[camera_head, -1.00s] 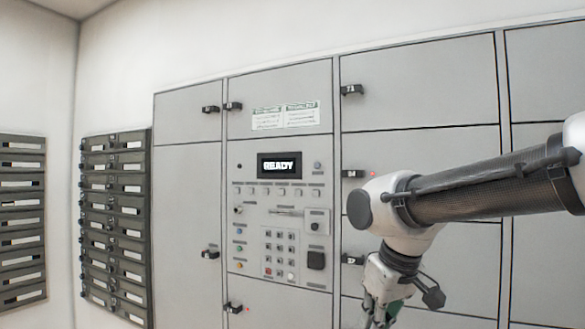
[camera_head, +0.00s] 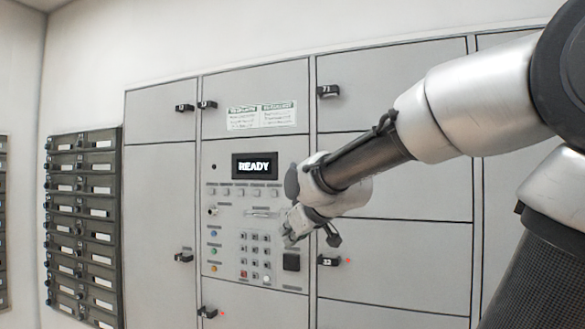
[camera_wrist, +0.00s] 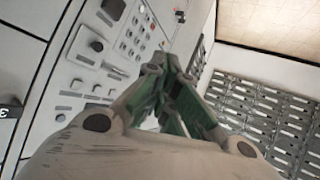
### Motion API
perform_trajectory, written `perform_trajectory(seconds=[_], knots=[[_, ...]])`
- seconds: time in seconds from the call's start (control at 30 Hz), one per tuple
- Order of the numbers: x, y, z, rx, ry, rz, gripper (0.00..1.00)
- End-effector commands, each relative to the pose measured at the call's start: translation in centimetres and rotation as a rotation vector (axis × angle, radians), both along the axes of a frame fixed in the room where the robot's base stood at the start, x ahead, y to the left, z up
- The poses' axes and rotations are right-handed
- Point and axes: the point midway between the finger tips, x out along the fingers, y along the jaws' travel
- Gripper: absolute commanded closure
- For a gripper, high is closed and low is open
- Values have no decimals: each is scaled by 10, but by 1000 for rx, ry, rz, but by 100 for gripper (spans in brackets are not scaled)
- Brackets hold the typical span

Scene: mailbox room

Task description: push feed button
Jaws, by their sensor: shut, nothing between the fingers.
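The control panel (camera_head: 230,215) has a lit display (camera_head: 255,166) reading READY. A row of small labelled buttons (camera_head: 241,192) runs beneath it. Blue, green and orange buttons (camera_head: 213,250) form a column at the left, beside a keypad (camera_head: 254,256). The labels are too small to read, so I cannot tell which is the feed button. My gripper (camera_head: 290,236) is shut and empty in front of the panel's right side, covering part of it. In the wrist view its green-padded fingers (camera_wrist: 165,68) are together, with panel knobs (camera_wrist: 97,46) to the left.
Grey locker doors (camera_head: 395,185) with black latches surround the panel. A black square piece (camera_head: 291,262) sits low on the panel's right. A dark mailbox rack (camera_head: 84,225) stands on the left wall. The left part of the panel is unobstructed.

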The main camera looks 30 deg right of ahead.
Motion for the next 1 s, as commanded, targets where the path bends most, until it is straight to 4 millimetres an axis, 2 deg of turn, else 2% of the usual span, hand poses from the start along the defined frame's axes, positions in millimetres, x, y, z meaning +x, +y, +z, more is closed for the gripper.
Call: perform_trajectory(seconds=[0.03,0.1,0.2,0.3,0.4,0.5,0.6,1.0], knots=[[27,-4,18,-28,-84,4,100],[63,-10,50,-77,-225,6,100],[105,-21,94,-158,-418,-6,100],[133,-32,131,-236,-587,-32,100],[151,-41,160,-304,-717,-63,100],[158,-47,177,-348,-797,-88,100],[160,-49,183,-365,-827,-98,100],[162,-52,184,-367,-829,-99,100]])
